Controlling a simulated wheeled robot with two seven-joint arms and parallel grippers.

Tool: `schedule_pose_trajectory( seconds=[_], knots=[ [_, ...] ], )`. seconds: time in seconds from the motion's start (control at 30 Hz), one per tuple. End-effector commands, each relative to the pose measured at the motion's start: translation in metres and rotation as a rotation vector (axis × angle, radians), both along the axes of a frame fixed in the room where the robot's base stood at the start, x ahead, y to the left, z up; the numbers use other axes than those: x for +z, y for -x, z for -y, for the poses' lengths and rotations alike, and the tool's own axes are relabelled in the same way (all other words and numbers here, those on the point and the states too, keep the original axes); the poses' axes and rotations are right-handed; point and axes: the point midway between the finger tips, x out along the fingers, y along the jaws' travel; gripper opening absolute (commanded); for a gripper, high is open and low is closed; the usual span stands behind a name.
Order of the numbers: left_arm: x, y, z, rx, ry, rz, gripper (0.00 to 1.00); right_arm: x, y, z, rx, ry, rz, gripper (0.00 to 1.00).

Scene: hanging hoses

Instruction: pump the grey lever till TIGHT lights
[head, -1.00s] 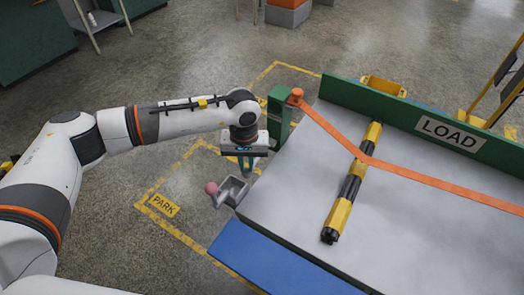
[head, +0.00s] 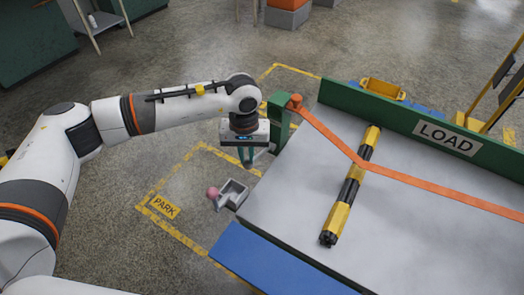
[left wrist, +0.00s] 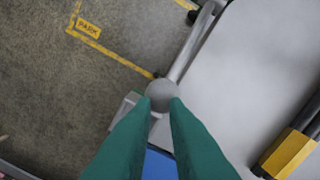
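My left gripper (head: 246,155) is beside the green post at the left edge of the load bed, pointing down. In the left wrist view its teal fingers (left wrist: 162,106) close in on both sides of the round grey knob of the grey lever (left wrist: 161,90). The lever's bar runs from the knob up and to the right. In the head view the lever is mostly hidden by the gripper. An orange strap (head: 325,134) runs from the post (head: 279,122) over a yellow-and-black bar (head: 350,189). No TIGHT light can be made out. My right gripper is out of view.
A blue ledge (head: 265,268) lies in front. A green LOAD board (head: 410,128) edges the far side. Bare floor lies left.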

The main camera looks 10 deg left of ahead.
Motion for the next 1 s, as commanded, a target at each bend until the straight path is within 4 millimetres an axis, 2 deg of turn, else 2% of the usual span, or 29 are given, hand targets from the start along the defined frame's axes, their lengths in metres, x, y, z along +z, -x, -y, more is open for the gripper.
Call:
schedule_pose_trajectory(
  seconds=[0.53,1.0],
  knots=[
    [0.039,-0.017,0.006,0.001,0.001,0.002,0.13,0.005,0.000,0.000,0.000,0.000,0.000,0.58],
    [0.041,-0.018,0.007,0.000,0.000,0.001,0.13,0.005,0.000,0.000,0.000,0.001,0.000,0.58]
  ],
)
